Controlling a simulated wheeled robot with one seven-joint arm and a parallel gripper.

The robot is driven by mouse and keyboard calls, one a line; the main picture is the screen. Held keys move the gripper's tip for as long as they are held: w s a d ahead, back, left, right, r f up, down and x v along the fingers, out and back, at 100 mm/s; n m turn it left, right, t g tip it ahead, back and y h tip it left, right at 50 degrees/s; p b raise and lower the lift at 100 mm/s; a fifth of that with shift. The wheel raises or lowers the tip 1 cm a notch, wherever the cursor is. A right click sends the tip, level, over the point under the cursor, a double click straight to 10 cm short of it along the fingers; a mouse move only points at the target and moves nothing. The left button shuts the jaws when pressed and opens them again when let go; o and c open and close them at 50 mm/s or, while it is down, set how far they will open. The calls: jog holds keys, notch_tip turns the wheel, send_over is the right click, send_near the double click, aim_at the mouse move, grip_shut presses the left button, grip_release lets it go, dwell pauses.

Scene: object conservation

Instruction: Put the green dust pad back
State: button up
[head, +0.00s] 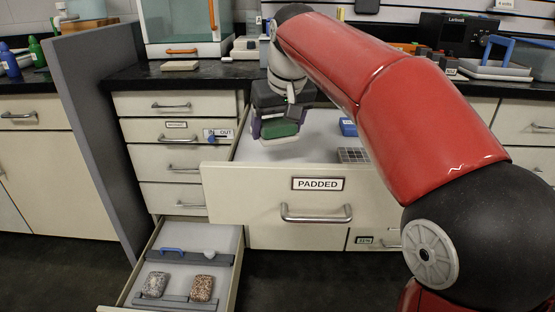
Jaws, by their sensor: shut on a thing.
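The green dust pad (280,130) is held in my gripper (278,122), with the jaws shut on it. It is over the open drawer labelled PADDED (250,205), above the left rear part of the drawer's pale lining. I cannot tell whether the pad touches the lining. A purple part shows at the left side of the gripper. My red arm reaches in from the right and hides part of the drawer.
In the PADDED drawer are a blue item (348,127) and a grey gridded block (353,155). A lower drawer (236,270) stands open with two speckled stones (156,285) (202,288). A grey partition (88,130) stands at left. A glass-sided case (184,25) is on the black counter.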

aim_at(282, 133)
jog(key=shift+f+b, duration=0.55)
jog(key=shift+f, duration=2.55)
jog(key=o, duration=1)
jog(key=shift+f, duration=0.15)
jog(key=shift+r, duration=0.25)
jog(key=p+v, duration=0.2)
jog(key=v, duration=1)
jog(key=shift+f, duration=0.1)
